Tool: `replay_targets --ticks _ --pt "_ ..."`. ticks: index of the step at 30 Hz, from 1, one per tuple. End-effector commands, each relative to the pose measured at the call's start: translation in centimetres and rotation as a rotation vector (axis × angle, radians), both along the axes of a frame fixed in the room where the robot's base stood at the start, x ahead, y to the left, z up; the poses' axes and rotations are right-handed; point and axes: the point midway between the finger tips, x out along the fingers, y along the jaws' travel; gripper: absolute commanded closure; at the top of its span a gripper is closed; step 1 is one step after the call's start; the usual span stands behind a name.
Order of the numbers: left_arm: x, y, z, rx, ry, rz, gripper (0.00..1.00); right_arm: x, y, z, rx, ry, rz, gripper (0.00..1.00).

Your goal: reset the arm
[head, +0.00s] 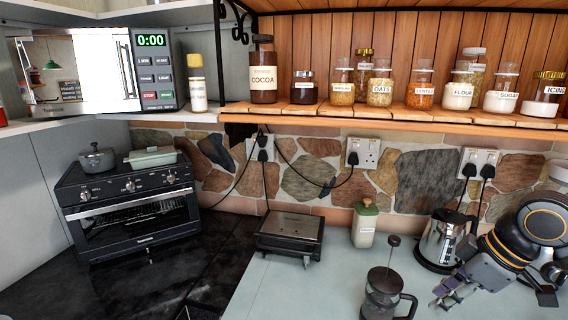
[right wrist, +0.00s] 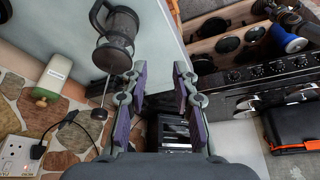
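My right arm comes in from the right edge of the head view. Its gripper (head: 492,294) is above the pale worktop, to the right of the French press (head: 383,292). In the right wrist view my right gripper (right wrist: 160,85) shows two purple-padded fingers spread apart with nothing between them. The French press (right wrist: 116,45) shows beyond the left finger, apart from it. My left gripper is not seen in either view.
A kettle (head: 440,240) stands close behind the right gripper. A green-lidded jar (head: 364,226), a black grill (head: 290,234) and a toaster oven (head: 130,205) stand farther left. Jars line the wooden shelf (head: 400,114). The pale worktop (head: 310,290) is clear left of the press.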

Motion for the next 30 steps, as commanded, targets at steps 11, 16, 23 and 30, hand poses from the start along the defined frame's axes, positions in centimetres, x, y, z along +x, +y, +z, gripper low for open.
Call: replay_targets --ticks 11,16,23,30 --pt "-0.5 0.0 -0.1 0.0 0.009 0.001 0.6 0.0 4.8 -13.2 0.007 0.003 -0.134 0.72" --pt "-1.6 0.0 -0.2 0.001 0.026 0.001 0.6 -2.4 7.2 -19.8 0.014 -0.005 -0.297 0.72" --pt "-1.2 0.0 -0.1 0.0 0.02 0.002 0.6 -7.3 7.9 -25.1 -0.022 -0.003 -0.567 0.72" --pt "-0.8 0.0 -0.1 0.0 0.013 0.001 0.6 -12.5 6.1 -28.1 -0.116 0.022 -0.818 0.72"
